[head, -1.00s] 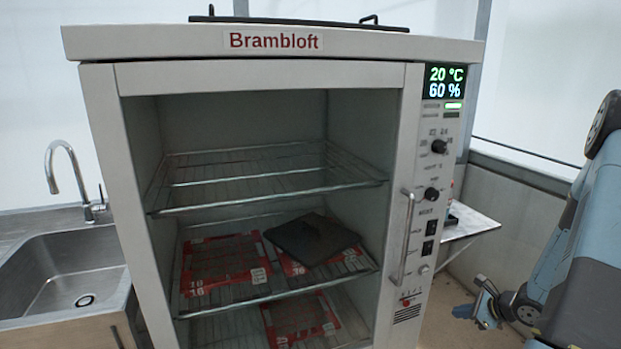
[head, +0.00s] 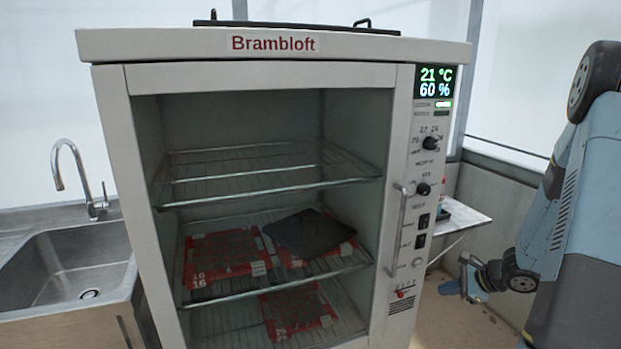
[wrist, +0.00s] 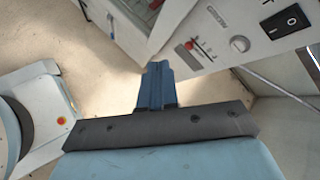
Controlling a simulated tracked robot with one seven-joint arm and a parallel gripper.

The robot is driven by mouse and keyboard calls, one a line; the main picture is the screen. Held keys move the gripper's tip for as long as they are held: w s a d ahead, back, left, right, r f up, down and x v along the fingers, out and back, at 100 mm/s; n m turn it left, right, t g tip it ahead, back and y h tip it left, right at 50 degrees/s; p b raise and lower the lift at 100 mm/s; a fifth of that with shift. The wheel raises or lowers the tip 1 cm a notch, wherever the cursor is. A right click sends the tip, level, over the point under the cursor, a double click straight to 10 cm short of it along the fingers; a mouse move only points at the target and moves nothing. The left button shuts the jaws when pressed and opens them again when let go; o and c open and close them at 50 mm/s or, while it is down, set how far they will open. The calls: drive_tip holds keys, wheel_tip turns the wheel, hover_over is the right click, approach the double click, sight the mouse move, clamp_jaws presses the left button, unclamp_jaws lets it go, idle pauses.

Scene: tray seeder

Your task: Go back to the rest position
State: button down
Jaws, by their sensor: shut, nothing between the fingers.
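My gripper (head: 468,284) hangs low at the right of the head view, to the right of the white cabinet (head: 112,150) and apart from its control panel in that view. Its two blue fingers are together, with nothing between them, in the wrist view (wrist: 156,86). The wrist view looks down past the fingers at pale floor, with the cabinet's lower corner and panel beyond them.
The cabinet has wire shelves (head: 270,180), several red trays (head: 222,252) and a dark plate (head: 308,234) lying askew on one tray. A sink (head: 70,272) stands left. A small side table (head: 462,215) is behind right. Some floor is clear at lower right.

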drive_tip(key=s+a+r+n+g, duration=0.1)
drive_tip(key=s+a+r+n, duration=0.25)
drive_tip(key=r, duration=0.35)
drive_tip(key=s+a+r+n+g+h, duration=0.1)
drive_tip(key=s+a+r+n, duration=0.1)
drive_tip(key=a+r+n, duration=0.3)
drive_tip(key=s+a+r+n+g, duration=0.1)
drive_tip(key=s+a+r+n, duration=0.2)
drive_tip(key=a+r, duration=0.35)
drive_tip(key=s+r+n+t+h, duration=0.2)
drive_tip(key=s+r+n+h, duration=0.3)
drive_tip(key=s+r, duration=0.8)
drive_tip(key=s+n, duration=0.3)
drive_tip(key=shift+r+n+h, duration=0.3)
drive_tip(key=shift+r+n, duration=0.05)
drive_tip(key=shift+r, duration=0.05)
